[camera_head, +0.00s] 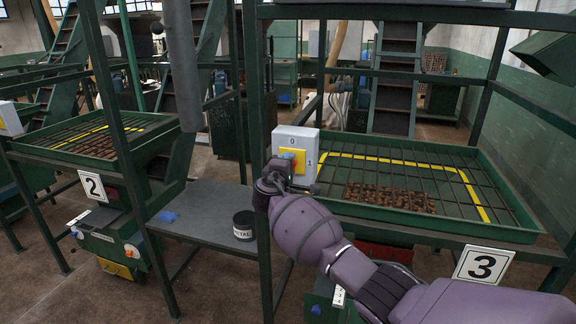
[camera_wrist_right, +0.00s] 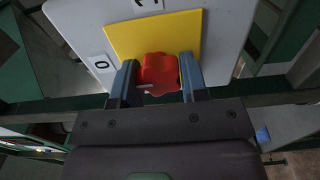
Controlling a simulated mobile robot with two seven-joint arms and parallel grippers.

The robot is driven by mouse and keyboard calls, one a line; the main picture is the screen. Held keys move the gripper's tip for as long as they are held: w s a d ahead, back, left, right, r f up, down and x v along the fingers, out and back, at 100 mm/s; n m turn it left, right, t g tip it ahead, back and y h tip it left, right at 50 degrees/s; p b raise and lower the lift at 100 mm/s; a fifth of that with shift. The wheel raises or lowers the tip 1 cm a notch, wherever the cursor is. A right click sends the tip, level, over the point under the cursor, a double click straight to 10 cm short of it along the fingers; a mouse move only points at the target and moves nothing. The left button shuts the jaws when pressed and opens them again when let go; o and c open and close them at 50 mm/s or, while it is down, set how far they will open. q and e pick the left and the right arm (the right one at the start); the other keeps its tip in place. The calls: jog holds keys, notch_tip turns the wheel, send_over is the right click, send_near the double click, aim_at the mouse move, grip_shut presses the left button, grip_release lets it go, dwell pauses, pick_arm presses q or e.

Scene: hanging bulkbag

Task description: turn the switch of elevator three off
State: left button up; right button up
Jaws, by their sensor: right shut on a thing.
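The switch box (camera_head: 308,146) is a light grey box with a yellow plate, fixed to the green frame of the hopper marked 3. Its labels 0 and 1 show at the top and right of the plate in the head view. The red knob (camera_wrist_right: 160,70) sits on the yellow plate (camera_wrist_right: 120,40) in the right wrist view, with a small pale mark at its lower left. My right gripper (camera_head: 283,168) is shut around the knob, one finger on each side. In the head view, my gripper and wrist hide part of the knob. My left gripper is out of view.
The number 3 sign (camera_head: 482,265) hangs on the hopper's front, below the grated tray (camera_head: 500,215) holding brown lumps. A grey side table (camera_head: 205,200) carries a dark can (camera_head: 243,225) and a blue item. Green posts stand close to the switch box.

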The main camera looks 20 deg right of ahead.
jog(key=o, duration=0.9)
jog(key=v, duration=1.1)
jog(key=shift+w, duration=0.1)
